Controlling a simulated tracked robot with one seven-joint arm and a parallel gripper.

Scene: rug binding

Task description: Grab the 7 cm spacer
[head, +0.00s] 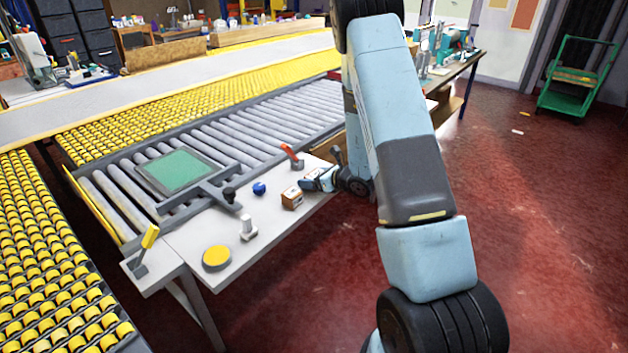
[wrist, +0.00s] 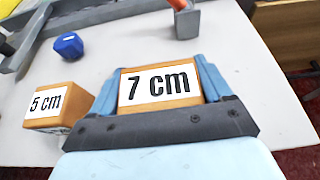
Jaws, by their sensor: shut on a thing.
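The 7 cm spacer (wrist: 158,83) is an orange block with a white label, seen in the wrist view between my gripper's blue fingers. My gripper (wrist: 160,92) is shut on it, a finger against each side. In the head view my gripper (head: 316,182) is low at the right edge of the white table; the spacer cannot be made out clearly there. I cannot tell whether the spacer still touches the table.
The 5 cm spacer (wrist: 45,106) stands close to the left of my gripper, also in the head view (head: 291,198). A blue knob-like piece (head: 259,188) and a red-handled clamp (head: 292,157) are nearby. A yellow disc (head: 216,258) lies toward the front.

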